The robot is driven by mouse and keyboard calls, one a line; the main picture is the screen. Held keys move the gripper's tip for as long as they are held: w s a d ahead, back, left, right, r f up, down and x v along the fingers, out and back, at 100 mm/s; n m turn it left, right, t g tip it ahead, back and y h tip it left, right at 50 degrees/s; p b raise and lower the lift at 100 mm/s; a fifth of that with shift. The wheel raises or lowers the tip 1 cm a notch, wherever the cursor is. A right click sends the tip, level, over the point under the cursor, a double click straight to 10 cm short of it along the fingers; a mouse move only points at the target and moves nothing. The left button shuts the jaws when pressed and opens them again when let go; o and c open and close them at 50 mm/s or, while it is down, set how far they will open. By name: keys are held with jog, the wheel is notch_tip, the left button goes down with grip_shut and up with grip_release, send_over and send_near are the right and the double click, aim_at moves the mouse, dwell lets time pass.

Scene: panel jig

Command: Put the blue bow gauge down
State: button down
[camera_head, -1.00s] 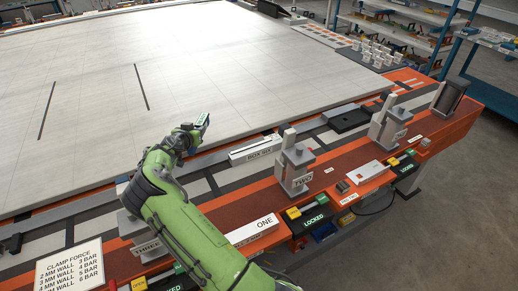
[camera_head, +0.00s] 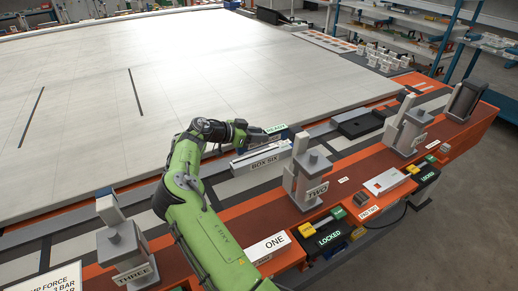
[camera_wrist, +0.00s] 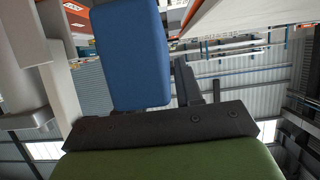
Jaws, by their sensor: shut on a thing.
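My gripper (camera_head: 246,134) is at the end of my green arm, above the front edge of the pale panel. It is shut on the blue bow gauge, whose blue body (camera_wrist: 133,55) fills the upper middle of the wrist view. A dark finger (camera_wrist: 187,82) shows to the right of the blue body; the other finger is hidden. In the head view a green READY label (camera_head: 276,128) shows at the gripper's tip, and little of the gauge's blue can be made out. The box marked BOX SIX (camera_head: 263,161) lies just below the gripper in the picture; whether they touch cannot be told.
Grey clamp posts marked TWO (camera_head: 309,180) and THREE (camera_head: 124,252) stand on the orange rail. A dark tray (camera_head: 361,125) lies right of the gripper. A white block marked ONE (camera_head: 267,246) is near my arm.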

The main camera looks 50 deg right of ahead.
notch_tip(320, 180, down, 4)
jog(key=shift+f+b, duration=0.1)
jog(key=shift+b, duration=0.25)
jog(key=c, duration=0.7)
grip_release()
jog(key=shift+c, duration=0.2)
jog(key=shift+r, duration=0.2)
